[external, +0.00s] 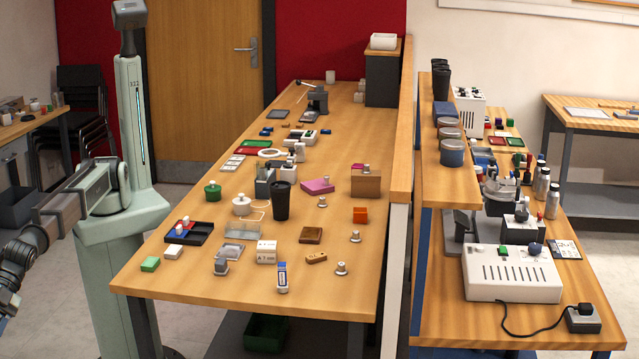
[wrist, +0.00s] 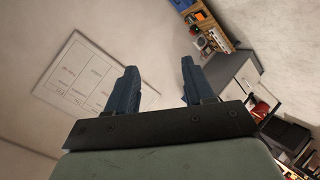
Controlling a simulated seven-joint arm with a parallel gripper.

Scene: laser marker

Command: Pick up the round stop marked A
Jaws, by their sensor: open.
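Several small round metallic pieces with knobs stand apart on the wooden workbench (external: 215,291). One is near the middle right (external: 322,202), one is by the right edge (external: 355,236), and one is closer to the front (external: 342,268). I cannot read a letter A on any of them, so I cannot tell which is the round stop marked A. My gripper (wrist: 160,88) is open and empty in the wrist view, pointing at a wall and away from the bench. In the external view my arm is at the left edge, and the fingers cannot be made out there.
A raised wooden partition (external: 401,130) borders the bench's right side.

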